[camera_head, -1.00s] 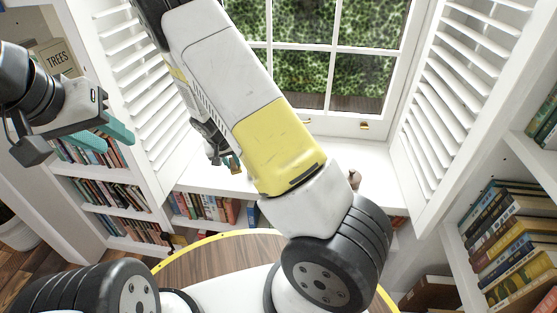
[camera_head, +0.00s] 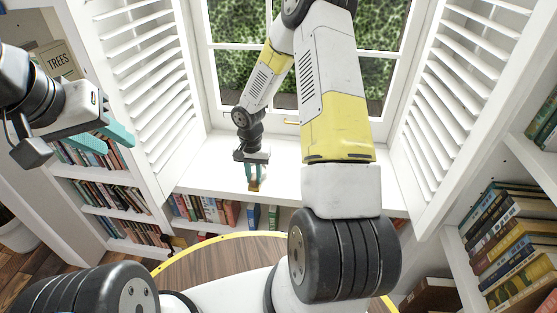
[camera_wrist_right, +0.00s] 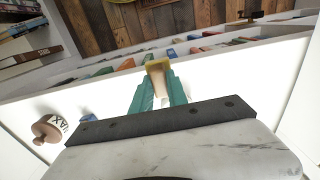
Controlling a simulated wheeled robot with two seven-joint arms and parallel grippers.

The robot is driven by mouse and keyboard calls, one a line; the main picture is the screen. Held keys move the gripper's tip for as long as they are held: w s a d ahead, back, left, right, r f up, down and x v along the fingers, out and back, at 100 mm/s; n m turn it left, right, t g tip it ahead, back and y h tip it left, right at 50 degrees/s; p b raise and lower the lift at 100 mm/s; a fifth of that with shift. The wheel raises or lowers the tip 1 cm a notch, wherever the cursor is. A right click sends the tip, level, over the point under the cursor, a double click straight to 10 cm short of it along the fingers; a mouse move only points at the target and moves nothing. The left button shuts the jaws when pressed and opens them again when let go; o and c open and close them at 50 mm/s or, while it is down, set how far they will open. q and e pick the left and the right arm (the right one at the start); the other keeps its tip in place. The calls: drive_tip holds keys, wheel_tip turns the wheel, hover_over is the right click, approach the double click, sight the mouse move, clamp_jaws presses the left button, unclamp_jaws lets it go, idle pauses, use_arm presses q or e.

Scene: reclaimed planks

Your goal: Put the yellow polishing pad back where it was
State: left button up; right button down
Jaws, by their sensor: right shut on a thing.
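My right gripper (camera_head: 254,180) is over the front part of the white window seat (camera_head: 215,165), its teal fingers pointing down. It is shut on the yellow polishing pad (camera_head: 253,187), a small tan block with a yellow end. In the right wrist view the pad (camera_wrist_right: 157,74) sits between the two teal fingers (camera_wrist_right: 158,90), near the seat's front edge. I cannot tell if the pad touches the surface. My left gripper (camera_head: 112,141) is at the left by the shelves, empty, with its teal fingers apart.
A wooden-knobbed item (camera_wrist_right: 47,129) and a "WAX" label show at the left in the right wrist view. Books (camera_head: 205,208) fill the shelf under the seat. Louvred shutters (camera_head: 455,110) flank the window. A dark item (camera_wrist_right: 250,16) lies near the floor.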

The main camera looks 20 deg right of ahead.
drive_tip(key=w+d, duration=0.1)
drive_tip(key=d, duration=0.4)
drive_tip(key=w+d+f, duration=0.1)
drive_tip(key=d, duration=0.3)
drive_tip(key=w+d, duration=0.1)
drive_tip(key=d, duration=0.4)
drive_tip(key=shift+w+d+f, duration=0.25)
drive_tip(key=shift+w+d, duration=0.1)
drive_tip(key=shift+w+d+f, duration=0.1)
drive_tip(key=shift+d+f, duration=0.1)
drive_tip(key=shift+f, duration=1.55)
drive_tip(key=c, duration=1.3)
unclamp_jaws()
